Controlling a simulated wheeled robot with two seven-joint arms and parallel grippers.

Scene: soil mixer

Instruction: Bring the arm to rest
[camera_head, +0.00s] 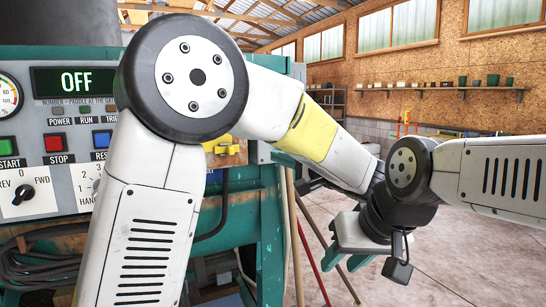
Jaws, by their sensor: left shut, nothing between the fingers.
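My left arm comes up from the bottom left, and its white forearm with a yellow patch runs across to the right. My right arm comes in from the right edge and overlaps the left wrist closely. I cannot tell whether they touch.
The teal soil mixer machine (262,235) stands at the left, with a control panel (70,100) whose display reads OFF. Long poles (312,262) lean beside it. A wall shelf (425,89) carries several pots. The concrete floor (455,265) at the right is clear.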

